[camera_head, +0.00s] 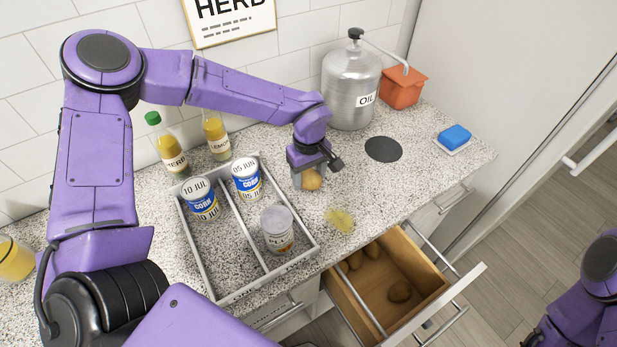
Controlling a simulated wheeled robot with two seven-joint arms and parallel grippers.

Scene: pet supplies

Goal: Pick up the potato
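A brown potato (311,180) is at the fingers of my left gripper (308,177), over the granite counter in front of the oil canister. A grey finger shows at the potato's left side. The other finger is hidden, so I cannot tell whether the gripper is closed on the potato or only around it. I also cannot tell whether the potato touches the counter. More potatoes (400,291) lie in the open wooden drawer (427,284) below. My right gripper is out of view; only part of that arm shows at the lower right.
A divided tray (309,245) holds two blue-and-white cans (202,200) and a lidded jar (277,228). Two bottles (167,147), an oil canister (351,87) and an orange pot (403,88) stand behind. A yellowish piece (340,220) lies near the counter edge. A blue sponge (454,135) is right.

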